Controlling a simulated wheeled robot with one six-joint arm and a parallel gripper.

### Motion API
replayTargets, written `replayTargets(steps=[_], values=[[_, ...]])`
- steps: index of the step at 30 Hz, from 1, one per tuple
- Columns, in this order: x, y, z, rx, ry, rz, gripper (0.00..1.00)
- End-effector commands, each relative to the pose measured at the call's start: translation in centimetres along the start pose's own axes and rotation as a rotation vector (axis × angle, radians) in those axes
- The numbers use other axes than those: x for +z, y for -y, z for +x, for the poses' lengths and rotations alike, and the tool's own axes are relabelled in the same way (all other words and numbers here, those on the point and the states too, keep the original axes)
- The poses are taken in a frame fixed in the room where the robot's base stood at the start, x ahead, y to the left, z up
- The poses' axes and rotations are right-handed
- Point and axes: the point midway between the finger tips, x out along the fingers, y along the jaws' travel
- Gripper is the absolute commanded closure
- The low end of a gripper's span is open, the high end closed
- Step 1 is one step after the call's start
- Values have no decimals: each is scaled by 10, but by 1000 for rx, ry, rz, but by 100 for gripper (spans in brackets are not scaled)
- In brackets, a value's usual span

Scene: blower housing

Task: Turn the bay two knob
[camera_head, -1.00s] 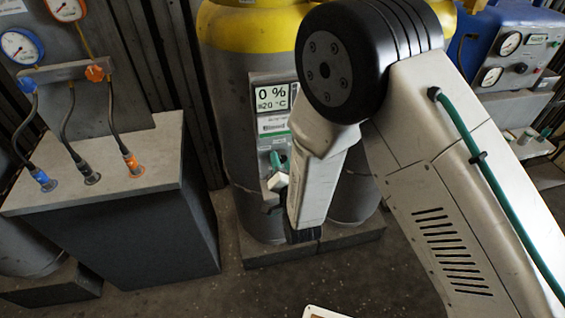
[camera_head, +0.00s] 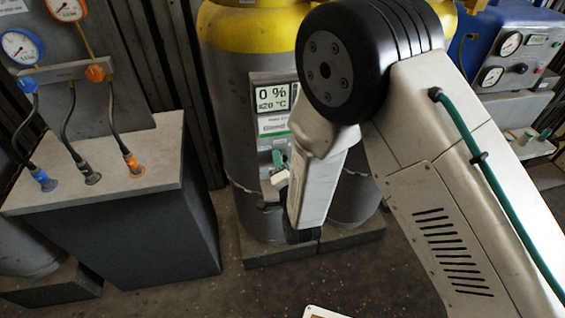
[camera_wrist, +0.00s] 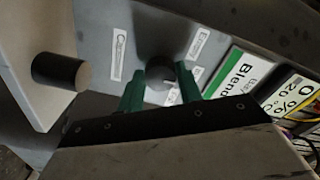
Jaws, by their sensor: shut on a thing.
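In the head view the gripper (camera_head: 277,160) is at the panel on the front of the yellow-topped cylinder (camera_head: 225,110), below a display reading 0 % and 20 °C (camera_head: 272,97). My arm hides part of the panel there. Which bay the knob belongs to cannot be read.
A dark cylindrical peg (camera_wrist: 62,71) stands left of the knob in the wrist view. A bench (camera_head: 95,185) with hoses and gauges (camera_head: 20,46) is at the left. A blue machine (camera_head: 510,60) is at the right.

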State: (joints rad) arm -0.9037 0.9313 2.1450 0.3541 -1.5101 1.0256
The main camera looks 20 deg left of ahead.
Motion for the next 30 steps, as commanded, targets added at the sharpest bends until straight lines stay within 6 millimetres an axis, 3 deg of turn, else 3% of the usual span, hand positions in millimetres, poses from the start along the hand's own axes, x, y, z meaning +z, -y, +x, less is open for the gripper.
replayTargets(steps=[3, 4, 6, 17, 30], values=[[-1, -2, -1, 5, -3, -1, 88], [-2, -2, -1, 5, -3, -1, 56], [-1, -2, -1, 5, -2, -1, 43], [1, 0, -8, 2, 2, -2, 43], [0, -2, -72, 4, -1, -1, 43]])
